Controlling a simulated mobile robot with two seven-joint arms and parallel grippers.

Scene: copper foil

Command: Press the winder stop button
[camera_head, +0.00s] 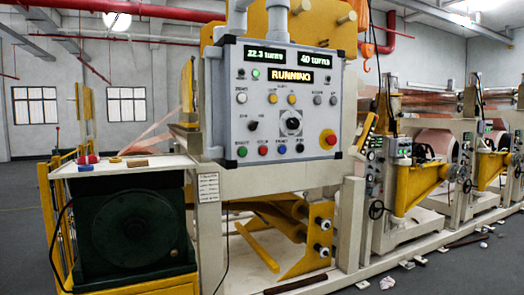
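A grey control panel (215,125) is mounted on the machine in the middle of the head view. Its displays read "22.3 turns" (265,54), "40 turns" (315,60) and "RUNNING" (292,77). The bottom row has a green button (242,151), a red button (263,151), a blue button (282,149) and a dark button (299,148); their small labels are hard to read. A larger red mushroom button (329,140) on a yellow plate is at the lower right. A round dial (291,123) sits above the row. Neither of my grippers is in view.
A dark green machine (132,228) with a white top (125,165) stands at the left, with small items on top. Yellow rails (52,225) run beside it. More winding machines (420,175) line the right. Grey floor (440,270) lies open at the lower right, with some scraps.

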